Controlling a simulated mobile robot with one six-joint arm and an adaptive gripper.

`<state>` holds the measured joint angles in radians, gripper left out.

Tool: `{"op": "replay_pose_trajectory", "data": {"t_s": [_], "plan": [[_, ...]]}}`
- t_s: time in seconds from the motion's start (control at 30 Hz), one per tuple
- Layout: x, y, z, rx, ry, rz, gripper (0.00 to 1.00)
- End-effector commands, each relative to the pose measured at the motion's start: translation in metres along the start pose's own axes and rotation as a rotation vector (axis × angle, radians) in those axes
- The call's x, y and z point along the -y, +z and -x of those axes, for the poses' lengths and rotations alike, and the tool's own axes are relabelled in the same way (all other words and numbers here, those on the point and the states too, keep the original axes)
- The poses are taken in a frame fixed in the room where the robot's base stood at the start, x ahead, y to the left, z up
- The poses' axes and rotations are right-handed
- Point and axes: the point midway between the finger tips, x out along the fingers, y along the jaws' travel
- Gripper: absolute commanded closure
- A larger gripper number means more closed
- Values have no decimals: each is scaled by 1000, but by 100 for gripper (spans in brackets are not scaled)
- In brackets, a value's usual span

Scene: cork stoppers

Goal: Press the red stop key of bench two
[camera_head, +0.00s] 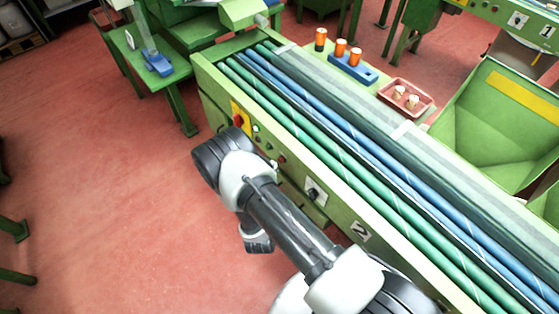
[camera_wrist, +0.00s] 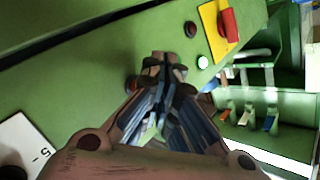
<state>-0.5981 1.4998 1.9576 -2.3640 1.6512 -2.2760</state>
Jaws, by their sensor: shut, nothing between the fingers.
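Bench two (camera_head: 340,205) is the long green bench with blue and green rollers; its number plate (camera_head: 361,231) shows on the front. On that front, a small red key (camera_head: 282,159) shows to the right of my wrist. In the wrist view my gripper (camera_wrist: 164,62) is shut and empty, pointing at the green panel. A red key (camera_wrist: 131,84) peeks out left of the fingers, partly hidden. A dark red round key (camera_wrist: 190,29) is up and right of the fingertips. I cannot tell which is the stop key, or whether the fingertips touch the panel.
A red switch on a yellow plate (camera_wrist: 222,25) and a lit white-green button (camera_wrist: 203,62) are right of the fingers. A white selector plate (camera_wrist: 25,145) is lower left. Cork stoppers lie in a pink tray (camera_head: 405,83) behind. Red floor (camera_head: 110,200) is open at left.

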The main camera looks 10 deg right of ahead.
Motion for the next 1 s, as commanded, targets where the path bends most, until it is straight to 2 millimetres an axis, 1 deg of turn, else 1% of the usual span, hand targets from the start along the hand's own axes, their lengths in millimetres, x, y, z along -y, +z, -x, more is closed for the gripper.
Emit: {"op": "replay_pose_trajectory", "data": {"t_s": [0.23, 1.0], "plan": [[-4, -4, -5, 0, 1, 0, 100], [-7, -7, -9, -1, 1, 0, 100]]}}
